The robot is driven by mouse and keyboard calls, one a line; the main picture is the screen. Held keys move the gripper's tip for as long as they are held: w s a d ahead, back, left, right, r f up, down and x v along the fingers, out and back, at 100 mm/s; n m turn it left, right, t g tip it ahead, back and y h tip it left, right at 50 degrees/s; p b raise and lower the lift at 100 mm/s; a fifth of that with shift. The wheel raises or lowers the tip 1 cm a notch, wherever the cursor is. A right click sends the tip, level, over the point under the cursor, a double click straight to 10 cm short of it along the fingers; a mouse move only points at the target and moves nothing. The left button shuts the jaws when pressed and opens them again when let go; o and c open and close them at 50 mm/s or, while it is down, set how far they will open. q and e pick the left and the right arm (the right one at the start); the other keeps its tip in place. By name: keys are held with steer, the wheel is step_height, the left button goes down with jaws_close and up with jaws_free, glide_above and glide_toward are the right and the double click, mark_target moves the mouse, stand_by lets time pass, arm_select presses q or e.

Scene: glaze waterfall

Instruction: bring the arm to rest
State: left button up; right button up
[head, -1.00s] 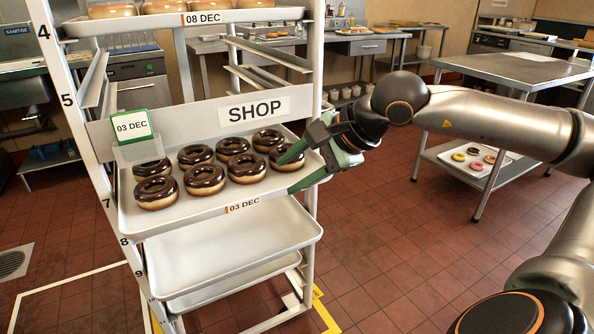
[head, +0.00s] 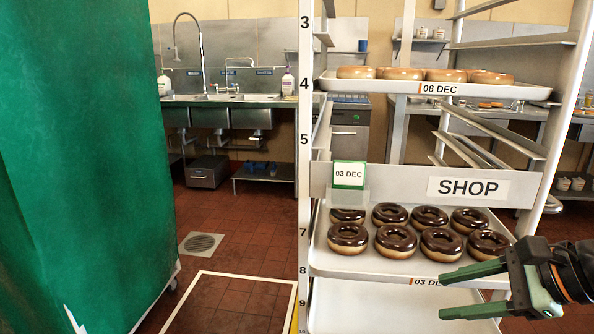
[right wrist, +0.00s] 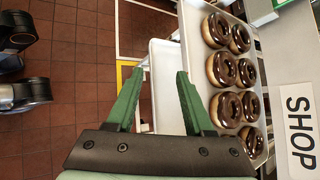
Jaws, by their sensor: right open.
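My right gripper (head: 476,290) is at the lower right of the head view, in front of the rack's right side. Its green fingers are apart with nothing between them. In the right wrist view the open fingers (right wrist: 156,90) point toward an empty white tray (right wrist: 163,60) below. They are beside the tray (head: 345,262) of chocolate-glazed donuts (head: 397,240), and I cannot tell if they touch its edge. My left gripper is not in view.
The white rack (head: 304,150) has a SHOP sign (head: 468,188) and a 03 DEC card (head: 348,174). A higher tray (head: 540,92) holds plain-glazed donuts. A tall green covered unit (head: 85,160) stands at the left. A floor drain (head: 201,243) and open tiles lie between.

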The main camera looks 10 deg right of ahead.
steer(key=s+a+f+m+t+y, duration=0.1)
steer(key=a+f+m+t+y, duration=0.25)
steer(key=a+m+y, duration=1)
step_height(320, 180, down, 17)
steer(key=s+d+m+t+h, duration=0.15)
steer(key=m+h, duration=0.65)
steer(key=m, duration=0.9)
steer(key=s+m+t+h, duration=0.1)
steer(key=m+t+h, duration=0.2)
steer(key=m+h, duration=0.95)
arm_select(q)
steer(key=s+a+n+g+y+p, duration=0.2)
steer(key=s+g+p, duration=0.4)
steer(key=p, duration=1.6)
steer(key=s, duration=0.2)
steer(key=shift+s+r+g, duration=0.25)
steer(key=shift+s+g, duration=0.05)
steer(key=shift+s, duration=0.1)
arm_select(e)
steer(key=s+d+m+g+y, duration=0.2)
steer(key=s+m+g, duration=0.4)
steer(key=s, duration=0.2)
steer(key=shift+s+y, duration=0.4)
